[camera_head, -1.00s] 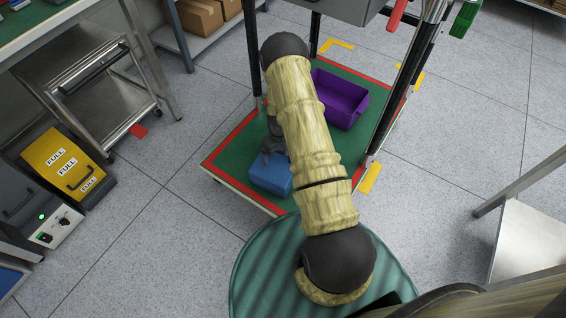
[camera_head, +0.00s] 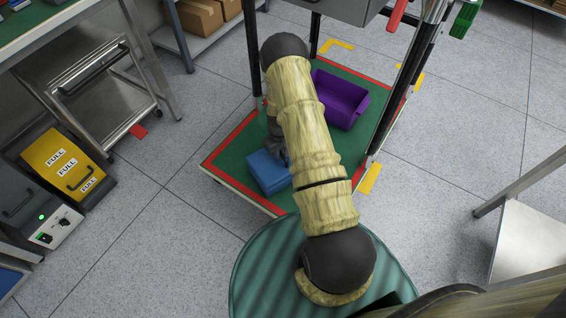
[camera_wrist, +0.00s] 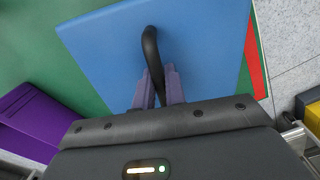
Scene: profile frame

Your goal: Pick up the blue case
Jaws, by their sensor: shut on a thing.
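The blue case (camera_head: 267,172) is on the green platform near its front left edge in the head view, partly hidden by my arm. In the wrist view the blue case (camera_wrist: 205,45) fills the upper middle, with a black curved handle (camera_wrist: 151,50) on its top. My gripper (camera_wrist: 159,82) has its two purple-grey fingers closed on the handle from both sides. In the head view my gripper (camera_head: 279,150) is dark and sits just above the case, its fingertips mostly hidden. I cannot tell whether the case is clear of the platform.
The platform (camera_head: 225,165) has a red border and dark upright posts. A purple bin (camera_head: 340,100) stands farther back on it and also shows in the wrist view (camera_wrist: 30,120). A yellow box (camera_head: 62,160) is on the left.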

